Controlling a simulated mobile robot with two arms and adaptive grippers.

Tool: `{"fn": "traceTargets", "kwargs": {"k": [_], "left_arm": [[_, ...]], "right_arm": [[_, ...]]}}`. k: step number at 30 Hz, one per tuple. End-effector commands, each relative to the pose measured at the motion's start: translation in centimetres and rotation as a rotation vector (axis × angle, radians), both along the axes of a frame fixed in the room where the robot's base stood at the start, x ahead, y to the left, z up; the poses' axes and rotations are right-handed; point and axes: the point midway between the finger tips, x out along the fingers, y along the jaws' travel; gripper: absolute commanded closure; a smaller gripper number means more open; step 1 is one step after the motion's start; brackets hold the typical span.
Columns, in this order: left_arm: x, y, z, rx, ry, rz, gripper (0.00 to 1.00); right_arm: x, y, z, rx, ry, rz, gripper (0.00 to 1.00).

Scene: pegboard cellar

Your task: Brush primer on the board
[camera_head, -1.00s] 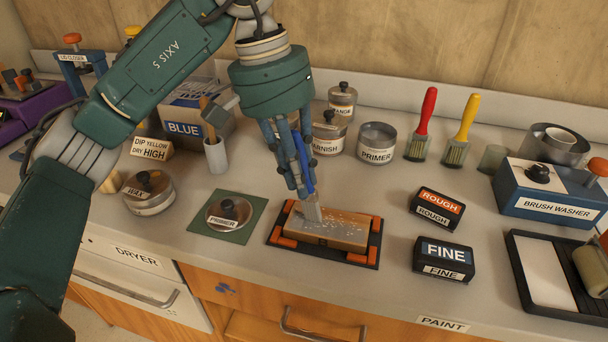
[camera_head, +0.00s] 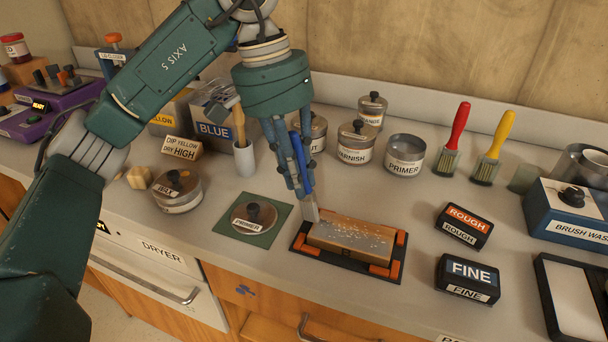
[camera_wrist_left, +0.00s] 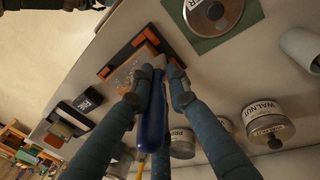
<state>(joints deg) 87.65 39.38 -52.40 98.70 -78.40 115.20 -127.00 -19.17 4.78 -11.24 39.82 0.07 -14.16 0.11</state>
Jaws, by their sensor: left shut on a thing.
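My left gripper (camera_head: 298,185) is shut on a blue-handled brush (camera_head: 305,170), bristles down. The brush handle (camera_wrist_left: 153,118) also shows between the fingers in the left wrist view. Its pale bristles are at the left far corner of the wooden board (camera_head: 350,242); whether they touch cannot be told. White specks lie scattered on the board's top. The board lies in a black holder with orange corners (camera_head: 378,271). The primer tin (camera_head: 404,158) stands open behind the board. The primer lid (camera_head: 251,220) lies on a green mat to the left. My right gripper is not in view.
Rough (camera_head: 464,226) and fine (camera_head: 467,279) sanding blocks lie right of the board. Red (camera_head: 457,125) and yellow (camera_head: 497,135) brushes stand behind them. Lidded tins line the back, including varnish (camera_head: 356,145). A brush washer (camera_head: 570,210) is at the right.

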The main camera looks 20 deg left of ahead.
Motion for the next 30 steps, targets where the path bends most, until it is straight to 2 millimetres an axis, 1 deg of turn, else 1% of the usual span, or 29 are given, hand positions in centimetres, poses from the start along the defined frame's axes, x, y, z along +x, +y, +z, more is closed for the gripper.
{"fn": "traceTargets", "kwargs": {"k": [1,8,23,30], "left_arm": [[0.00,0.05,-0.28,-0.001,0.000,0.000,1.00],[0.01,0.00,-0.29,-0.001,-0.001,-0.001,1.00],[0.05,-0.02,0.40,-0.001,-0.001,-0.001,1.00],[0.93,-0.09,0.52,-0.002,0.000,-0.001,1.00]], "right_arm": [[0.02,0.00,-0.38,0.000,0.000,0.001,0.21],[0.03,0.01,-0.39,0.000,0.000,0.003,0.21],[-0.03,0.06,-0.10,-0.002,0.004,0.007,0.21],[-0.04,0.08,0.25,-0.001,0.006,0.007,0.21]]}}
